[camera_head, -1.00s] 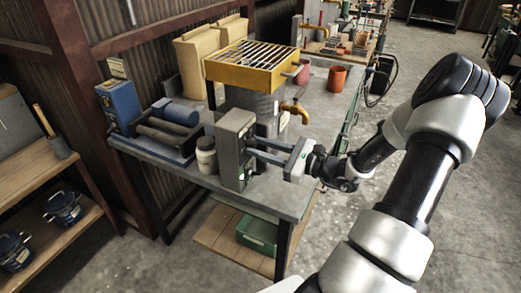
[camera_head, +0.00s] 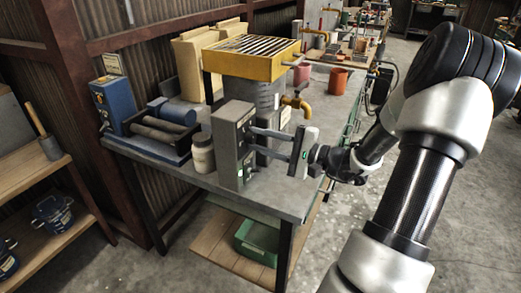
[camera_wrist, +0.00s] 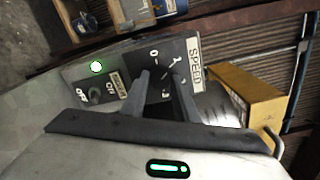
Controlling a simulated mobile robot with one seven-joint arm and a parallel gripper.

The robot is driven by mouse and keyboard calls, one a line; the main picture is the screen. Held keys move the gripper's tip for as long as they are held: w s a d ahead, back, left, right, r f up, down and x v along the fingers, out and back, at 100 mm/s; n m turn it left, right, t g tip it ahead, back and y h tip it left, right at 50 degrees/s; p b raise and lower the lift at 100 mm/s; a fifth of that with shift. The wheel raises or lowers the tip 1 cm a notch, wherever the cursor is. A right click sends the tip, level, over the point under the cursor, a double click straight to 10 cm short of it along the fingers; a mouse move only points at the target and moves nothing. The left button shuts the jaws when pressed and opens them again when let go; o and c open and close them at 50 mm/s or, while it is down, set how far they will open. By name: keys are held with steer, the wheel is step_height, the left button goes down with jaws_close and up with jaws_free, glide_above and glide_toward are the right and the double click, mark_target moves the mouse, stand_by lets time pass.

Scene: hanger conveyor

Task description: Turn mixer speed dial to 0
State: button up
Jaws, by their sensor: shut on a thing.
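The grey control box (camera_head: 232,140) stands near the front edge of the workbench. In the wrist view its dark panel carries a white SPEED label (camera_wrist: 195,63) and the speed dial (camera_wrist: 168,76) with pale marks around it. My gripper (camera_head: 250,143) reaches the box from the right. In the wrist view my gripper (camera_wrist: 162,82) has its two fingers on either side of the dial, shut on it. The fingers partly hide the dial, and I cannot tell exactly which mark it points at.
An ON/OFF switch (camera_wrist: 82,96) and a lit green lamp (camera_wrist: 96,67) sit beside the dial panel. A white jar (camera_head: 203,153) stands left of the box. A yellow grated hopper (camera_head: 252,56) and brass tap (camera_head: 297,103) are behind it.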

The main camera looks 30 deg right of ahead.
steer(key=n+b, duration=0.4)
steer(key=b, duration=0.1)
steer(key=n+b, duration=0.2)
steer(key=b, duration=0.1)
steer(key=shift+f, duration=0.25)
steer(key=shift+r+n+b, duration=0.2)
steer(key=shift+n+b, duration=0.55)
steer(key=shift+n, duration=0.35)
steer(key=shift+r+n+b, duration=0.15)
steer(key=shift+n+b, duration=0.6)
steer(key=shift+n, duration=0.35)
steer(key=o, duration=1.1)
steer(key=shift+c, duration=0.2)
steer(key=p+v, duration=0.2)
steer(key=v, duration=1.5)
steer(key=shift+s+d, duration=0.2)
